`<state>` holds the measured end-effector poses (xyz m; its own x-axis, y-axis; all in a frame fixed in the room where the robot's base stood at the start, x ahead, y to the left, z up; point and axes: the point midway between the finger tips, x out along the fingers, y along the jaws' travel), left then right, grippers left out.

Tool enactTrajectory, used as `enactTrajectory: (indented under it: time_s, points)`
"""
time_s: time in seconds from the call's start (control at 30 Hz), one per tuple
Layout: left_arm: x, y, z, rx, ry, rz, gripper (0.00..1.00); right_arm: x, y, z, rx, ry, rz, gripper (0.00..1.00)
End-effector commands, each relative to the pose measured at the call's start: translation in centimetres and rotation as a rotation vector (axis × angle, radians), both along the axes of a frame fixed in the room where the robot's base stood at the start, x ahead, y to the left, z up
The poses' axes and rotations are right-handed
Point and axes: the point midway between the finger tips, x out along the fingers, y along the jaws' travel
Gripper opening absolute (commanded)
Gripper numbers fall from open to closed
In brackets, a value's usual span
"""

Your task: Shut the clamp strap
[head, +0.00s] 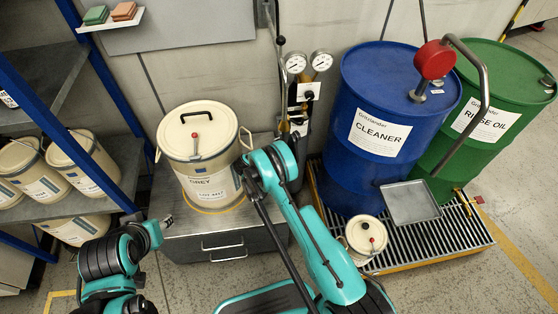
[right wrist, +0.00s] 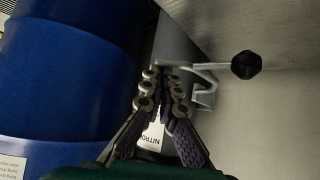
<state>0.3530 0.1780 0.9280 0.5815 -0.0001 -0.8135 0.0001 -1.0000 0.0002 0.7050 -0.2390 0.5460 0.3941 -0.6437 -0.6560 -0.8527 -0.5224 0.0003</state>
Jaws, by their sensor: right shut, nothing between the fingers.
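A grey metal bracket (right wrist: 203,92) with hooked ends stands out in the right wrist view, with a rod ending in a black knob (right wrist: 246,65) above it. It looks like the clamp; I cannot tell how its strap lies. My right gripper (right wrist: 161,88) is shut and empty, its tips just left of the bracket; whether they touch is unclear. A white label reading "NITRO" (right wrist: 153,138) shows behind the fingers. In the head view, the dark gas cylinder (head: 297,172) stands by the wall, partly behind my right arm. My left gripper (head: 167,221) is small, low and away from it.
A blue cleaner drum (head: 345,170) stands close right of the cylinder, beside a green drum (head: 500,75), on a grated pallet (head: 455,232). A cream keg (head: 205,160) sits on a grey cabinet (head: 185,248) to the left. Two gauges (head: 308,62) rise above the cylinder.

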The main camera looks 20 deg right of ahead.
Motion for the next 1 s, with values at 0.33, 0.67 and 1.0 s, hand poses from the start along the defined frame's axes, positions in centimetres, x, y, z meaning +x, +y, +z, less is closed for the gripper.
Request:
enactTrajectory:
  time_s: [0.33,0.67,1.0]
  points:
    - [0.0,0.0,0.0,0.000,0.000,0.000,0.40,0.0,0.1,0.0,0.000,0.000,0.000,0.00]
    - [0.0,0.0,0.0,0.000,0.000,0.000,0.40,-0.4,0.9,0.8,0.000,-0.001,0.001,0.00]
    - [0.0,0.0,0.0,0.000,0.000,0.000,0.40,-2.5,4.3,4.3,0.001,0.001,0.001,0.00]
